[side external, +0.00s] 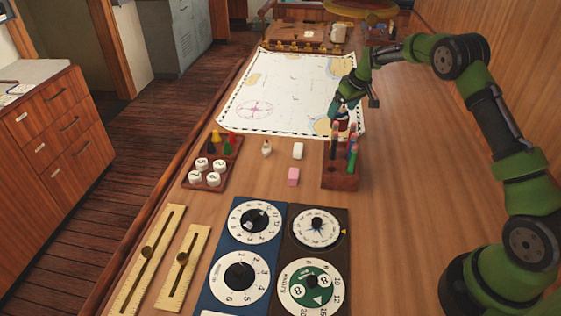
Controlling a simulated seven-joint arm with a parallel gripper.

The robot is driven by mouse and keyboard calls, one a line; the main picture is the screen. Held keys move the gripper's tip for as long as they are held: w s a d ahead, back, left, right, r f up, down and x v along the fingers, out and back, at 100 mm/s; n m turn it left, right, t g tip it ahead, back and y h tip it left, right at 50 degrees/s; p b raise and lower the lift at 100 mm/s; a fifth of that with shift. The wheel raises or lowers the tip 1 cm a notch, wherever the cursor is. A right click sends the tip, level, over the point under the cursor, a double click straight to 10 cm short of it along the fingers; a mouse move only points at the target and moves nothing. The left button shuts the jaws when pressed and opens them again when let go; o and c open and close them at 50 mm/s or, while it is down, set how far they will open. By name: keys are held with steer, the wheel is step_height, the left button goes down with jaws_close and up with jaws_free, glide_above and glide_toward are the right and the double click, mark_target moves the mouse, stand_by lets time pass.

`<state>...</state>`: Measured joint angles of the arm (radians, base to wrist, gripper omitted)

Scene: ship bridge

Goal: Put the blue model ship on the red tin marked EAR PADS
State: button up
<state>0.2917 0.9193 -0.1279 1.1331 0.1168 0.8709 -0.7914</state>
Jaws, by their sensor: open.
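My gripper (338,107) is open, low over the right near part of the chart, just behind a wooden pen holder. A small dark blue and white shape (342,127) shows just below it, partly hidden; I cannot tell whether this is the blue model ship. I cannot make out a red tin marked EAR PADS, and no such lettering is readable in this view.
The wooden holder (340,178) with upright coloured pens stands close to my gripper. A pink block (293,176), a white block (298,151) and a small pale figure (266,149) stand left of it. Dial panels (283,247) fill the front. The right tabletop is clear.

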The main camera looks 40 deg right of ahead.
steer(key=v, duration=1.2)
steer(key=shift+r, duration=0.15)
steer(key=s+a+r+m+t, duration=0.1)
steer(key=s+a+r, duration=0.1)
steer(key=s+a, duration=0.5)
steer(key=s+a+r+m+t+y, duration=0.1)
steer(key=s+a+r, duration=0.2)
steer(key=s+a, duration=0.5)
steer(key=s+a+r+m+y, duration=0.1)
steer(key=s+a, duration=0.6)
steer(key=s, duration=0.9)
steer(key=shift+a+r+m+t, duration=0.35)
steer(key=shift+r+m, duration=0.25)
steer(key=shift+r, duration=0.4)
steer(key=shift+s, duration=0.1)
